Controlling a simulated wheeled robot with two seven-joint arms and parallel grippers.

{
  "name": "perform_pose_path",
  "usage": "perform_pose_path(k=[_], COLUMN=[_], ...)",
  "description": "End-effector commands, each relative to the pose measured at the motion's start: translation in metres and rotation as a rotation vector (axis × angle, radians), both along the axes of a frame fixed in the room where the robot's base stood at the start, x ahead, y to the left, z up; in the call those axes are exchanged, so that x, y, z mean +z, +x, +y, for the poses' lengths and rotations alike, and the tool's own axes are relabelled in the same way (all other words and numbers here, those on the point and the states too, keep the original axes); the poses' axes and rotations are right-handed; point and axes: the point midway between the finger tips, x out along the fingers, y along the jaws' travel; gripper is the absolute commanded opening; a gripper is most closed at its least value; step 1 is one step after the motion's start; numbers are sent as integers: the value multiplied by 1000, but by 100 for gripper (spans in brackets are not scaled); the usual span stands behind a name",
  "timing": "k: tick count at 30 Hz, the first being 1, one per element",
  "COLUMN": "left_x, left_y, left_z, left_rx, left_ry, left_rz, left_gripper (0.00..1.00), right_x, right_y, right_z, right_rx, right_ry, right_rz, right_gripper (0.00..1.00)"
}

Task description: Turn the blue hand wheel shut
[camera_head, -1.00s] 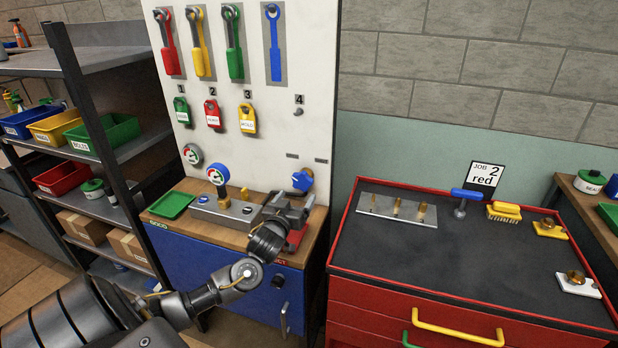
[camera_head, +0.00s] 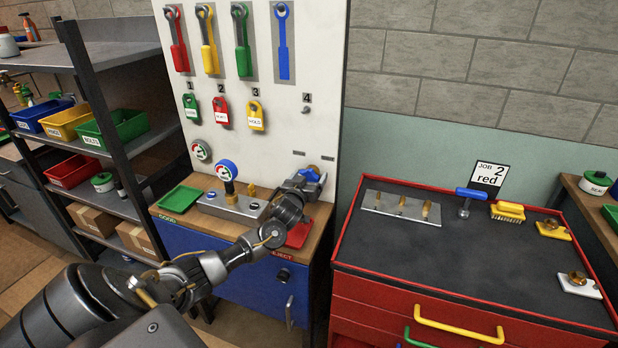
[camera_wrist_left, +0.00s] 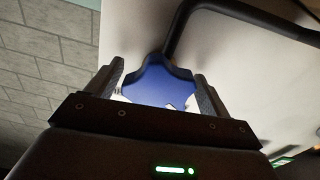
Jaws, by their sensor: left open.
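The blue hand wheel (camera_head: 309,174) sits on a brass fitting at the lower right of the white board, above the wooden bench top. It is partly hidden behind my left gripper (camera_head: 303,180) in the head view. In the left wrist view the wheel (camera_wrist_left: 158,82) is a lobed blue knob between the two fingers of my left gripper (camera_wrist_left: 160,85). The fingers stand open on either side of it, with a gap visible at the right finger. My right gripper is in neither view.
A gauge with a blue rim (camera_head: 227,170) stands on a metal block left of the wheel. A green tray (camera_head: 180,199) and a red tray (camera_head: 300,234) lie on the bench. The red tool cabinet (camera_head: 345,235) stands to the right. A dark pipe (camera_wrist_left: 235,12) passes near the wheel.

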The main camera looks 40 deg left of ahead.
Motion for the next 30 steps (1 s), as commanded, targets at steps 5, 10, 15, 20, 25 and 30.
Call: perform_pose_path(k=[5, 10, 15, 20, 25, 30], left_x=[0, 0, 0, 0, 0, 1], left_y=[0, 0, 0, 0, 0, 0], left_z=[0, 0, 0, 0, 0, 0], left_rx=[0, 0, 0, 1, 1, 1], left_ry=[0, 0, 0, 9, 54, 152], left_rz=[0, 0, 0, 3, 19, 53], left_gripper=[78, 56, 36, 36, 36, 36], right_x=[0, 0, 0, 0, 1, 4], right_y=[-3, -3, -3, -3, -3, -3], right_z=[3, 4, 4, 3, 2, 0], right_rx=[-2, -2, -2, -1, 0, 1], right_ry=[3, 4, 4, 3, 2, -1], right_rz=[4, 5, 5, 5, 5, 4], right_gripper=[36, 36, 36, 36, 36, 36])
